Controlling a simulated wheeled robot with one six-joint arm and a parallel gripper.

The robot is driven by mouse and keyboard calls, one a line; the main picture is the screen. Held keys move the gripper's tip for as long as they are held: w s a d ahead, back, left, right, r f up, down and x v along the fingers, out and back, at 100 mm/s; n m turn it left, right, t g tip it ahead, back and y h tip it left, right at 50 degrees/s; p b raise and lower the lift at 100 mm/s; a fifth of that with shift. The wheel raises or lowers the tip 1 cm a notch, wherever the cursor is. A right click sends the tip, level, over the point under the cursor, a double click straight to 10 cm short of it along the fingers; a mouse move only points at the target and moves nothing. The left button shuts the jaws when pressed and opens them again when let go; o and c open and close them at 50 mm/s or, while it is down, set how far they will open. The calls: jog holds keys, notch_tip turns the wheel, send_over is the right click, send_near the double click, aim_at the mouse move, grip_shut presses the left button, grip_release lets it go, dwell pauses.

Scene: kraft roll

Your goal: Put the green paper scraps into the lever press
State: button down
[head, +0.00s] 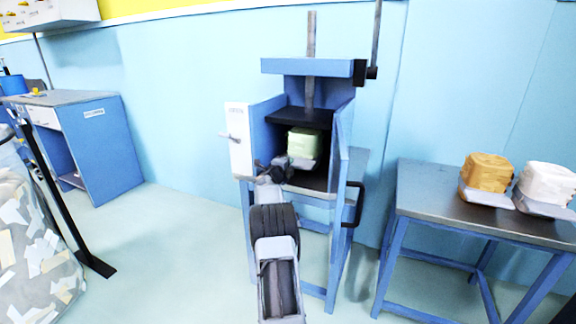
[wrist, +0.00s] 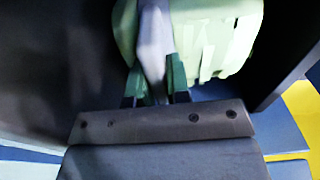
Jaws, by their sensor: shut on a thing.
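The green paper scraps (head: 301,142) form a pale green block inside the open chamber of the blue lever press (head: 341,160). A grey tray (head: 303,163) shows at the block's lower front. My gripper (head: 275,172) reaches into the chamber's front opening, at the block's lower left. In the wrist view, my gripper (wrist: 156,86) is shut on a light grey part of the tray (wrist: 154,40), with the green scraps (wrist: 225,35) just beyond. The block's underside is hidden, so I cannot tell whether it rests on the chamber floor.
The press's white door (head: 238,140) stands open at left; a blue side panel is at right. A table (head: 420,205) at right holds tan (head: 486,172) and white (head: 546,183) blocks. A blue desk (head: 95,150) and a bag of scraps (head: 35,250) are at left.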

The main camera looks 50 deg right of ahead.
jog(key=shift+f+b, duration=0.4)
jog(key=shift+f, duration=0.1)
dwell(0.3)
jog(key=c, duration=1)
grip_release()
jog(key=s+a+p, duration=0.1)
jog(key=s+a, duration=0.1)
jog(key=a, duration=1.1)
jog(key=shift+s+a, duration=0.3)
jog(key=shift+s, duration=0.05)
